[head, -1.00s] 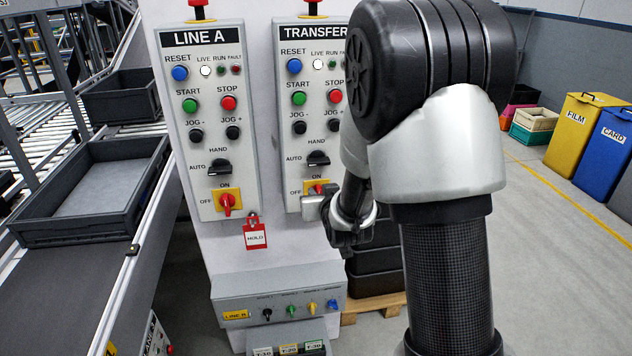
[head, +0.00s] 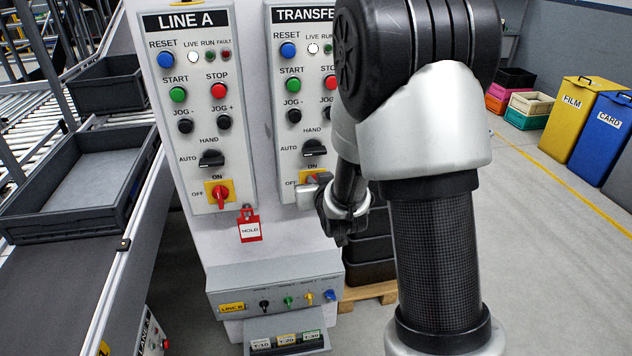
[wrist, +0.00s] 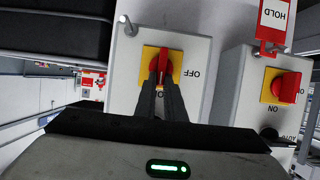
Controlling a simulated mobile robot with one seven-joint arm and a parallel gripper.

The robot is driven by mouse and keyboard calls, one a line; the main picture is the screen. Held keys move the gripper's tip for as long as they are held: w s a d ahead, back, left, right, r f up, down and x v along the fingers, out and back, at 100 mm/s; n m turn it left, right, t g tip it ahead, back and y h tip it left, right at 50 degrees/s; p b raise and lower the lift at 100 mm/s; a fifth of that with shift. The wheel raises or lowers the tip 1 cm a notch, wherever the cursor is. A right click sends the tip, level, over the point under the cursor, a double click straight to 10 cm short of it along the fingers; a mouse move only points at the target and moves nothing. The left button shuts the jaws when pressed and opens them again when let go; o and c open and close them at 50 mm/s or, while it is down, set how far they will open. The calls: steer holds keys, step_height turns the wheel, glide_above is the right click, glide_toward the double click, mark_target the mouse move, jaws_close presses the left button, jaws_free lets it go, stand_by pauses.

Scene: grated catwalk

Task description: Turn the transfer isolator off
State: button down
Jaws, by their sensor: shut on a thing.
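The transfer isolator is a red rotary handle (wrist: 171,62) on a yellow plate (wrist: 148,54), low on the grey TRANSFER panel (head: 288,165). In the wrist view the panel appears upside down, with OFF to the right of the plate and ON below, partly covered. My gripper (wrist: 163,80) is shut on the red handle, one dark finger on each side. The handle looks roughly upright, lined up towards the ON side; its exact angle is partly hidden by the fingers. In the head view my gripper and arm hide most of this isolator.
The LINE A panel (head: 203,130) stands just left, with its own red isolator (head: 221,193) and a red HOLD tag (head: 250,228) below. A lower control box (head: 235,285) juts out beneath. A conveyor with grey trays (head: 75,225) is at left; open floor lies at right.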

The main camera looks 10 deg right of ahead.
steer(key=shift+a, duration=0.1)
steer(key=shift+a+f+n+t+h, duration=0.5)
steer(key=shift+n+h, duration=0.65)
steer(key=shift+n, duration=1.1)
steer(key=shift+a+f+n+t+h, duration=0.45)
steer(key=shift+n+h, duration=0.65)
steer(key=shift+n, duration=1.1)
steer(key=shift+a+f+n+t+h, duration=0.5)
steer(key=shift+n+h, duration=0.65)
steer(key=shift+n, duration=1.1)
steer(key=shift+w+r, duration=0.1)
steer(key=c, duration=1.8)
jaws_free()
steer(key=shift+c, duration=0.2)
